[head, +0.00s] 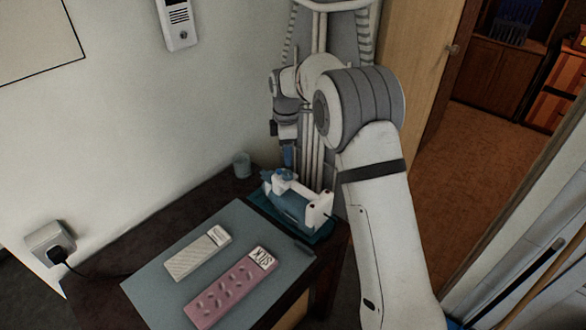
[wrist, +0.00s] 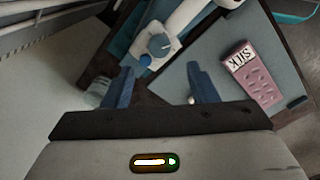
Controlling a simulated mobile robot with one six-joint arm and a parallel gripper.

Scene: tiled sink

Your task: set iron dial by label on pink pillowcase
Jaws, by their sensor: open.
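A white-and-blue iron (head: 318,206) stands on a teal base at the right end of the table. Its blue round dial (head: 284,174) is on top; in the wrist view the dial (wrist: 159,45) shows just beyond my fingertips. The dial's setting is too small to read. My gripper (head: 288,157) is above the dial, open and empty; in the wrist view its two blue fingers (wrist: 161,80) are spread apart. A folded pink pillowcase (head: 222,296) lies on the grey-blue mat. Its white label (head: 262,258) appears to read SILK; it also shows in the wrist view (wrist: 239,58).
A cream folded cloth (head: 197,259) with a label lies beside the pillowcase on the mat (head: 160,300). A wall socket with plug (head: 50,243) is at left.

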